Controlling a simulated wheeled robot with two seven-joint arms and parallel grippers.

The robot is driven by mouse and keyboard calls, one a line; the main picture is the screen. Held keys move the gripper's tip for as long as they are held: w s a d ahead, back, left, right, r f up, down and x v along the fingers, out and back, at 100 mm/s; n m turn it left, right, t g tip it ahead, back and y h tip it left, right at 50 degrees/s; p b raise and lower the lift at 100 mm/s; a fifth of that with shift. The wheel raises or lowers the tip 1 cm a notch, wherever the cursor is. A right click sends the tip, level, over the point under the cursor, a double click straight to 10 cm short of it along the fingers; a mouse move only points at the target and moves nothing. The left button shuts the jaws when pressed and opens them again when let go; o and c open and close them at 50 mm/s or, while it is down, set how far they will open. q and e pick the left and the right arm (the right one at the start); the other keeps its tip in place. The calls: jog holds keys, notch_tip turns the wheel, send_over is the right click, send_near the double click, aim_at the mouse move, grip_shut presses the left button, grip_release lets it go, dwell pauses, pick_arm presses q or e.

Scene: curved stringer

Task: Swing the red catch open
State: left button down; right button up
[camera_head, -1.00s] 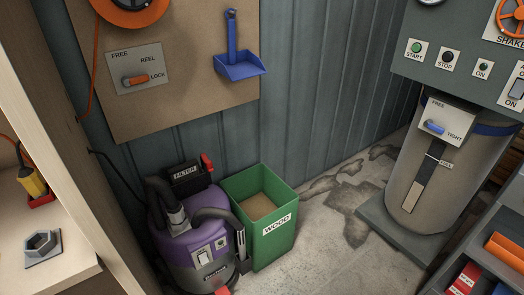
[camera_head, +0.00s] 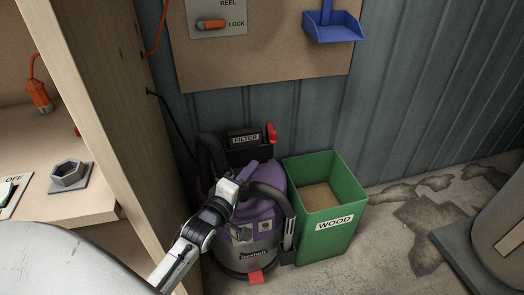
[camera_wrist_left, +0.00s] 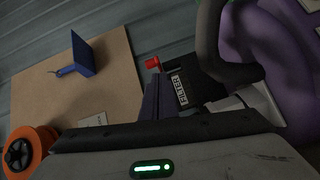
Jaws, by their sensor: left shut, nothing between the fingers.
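A purple and grey vacuum (camera_head: 262,215) stands on the floor in the head view. A black box labelled FILTER (camera_head: 243,140) sits at its back, with a red catch (camera_head: 271,132) standing up at the box's right end. The red catch also shows in the left wrist view (camera_wrist_left: 152,62), beside the FILTER box (camera_wrist_left: 188,88). A second red part (camera_head: 256,277) is low on the vacuum's front. My left gripper (camera_head: 248,170) is shut and empty in front of the vacuum, below the FILTER box. In the wrist view its dark fingers (camera_wrist_left: 155,92) point toward the red catch, seemingly apart from it. My right gripper is out of view.
A green bin labelled WOOD (camera_head: 325,210) stands right of the vacuum. A black hose (camera_head: 270,195) curves over the vacuum close to my gripper. A wooden post (camera_head: 110,120) and bench are at left. A board with a blue dustpan (camera_head: 333,27) hangs above.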

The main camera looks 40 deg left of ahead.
pick_arm(q)
jog(key=w+a+r+n+b, duration=0.1)
jog(key=w+a, duration=0.3)
jog(key=w, duration=0.7)
jog(key=shift+w+a+r+n+t+y+b, duration=0.2)
jog(key=shift+r+n+t+y+b, duration=0.2)
jog(key=shift+n+b, duration=0.45)
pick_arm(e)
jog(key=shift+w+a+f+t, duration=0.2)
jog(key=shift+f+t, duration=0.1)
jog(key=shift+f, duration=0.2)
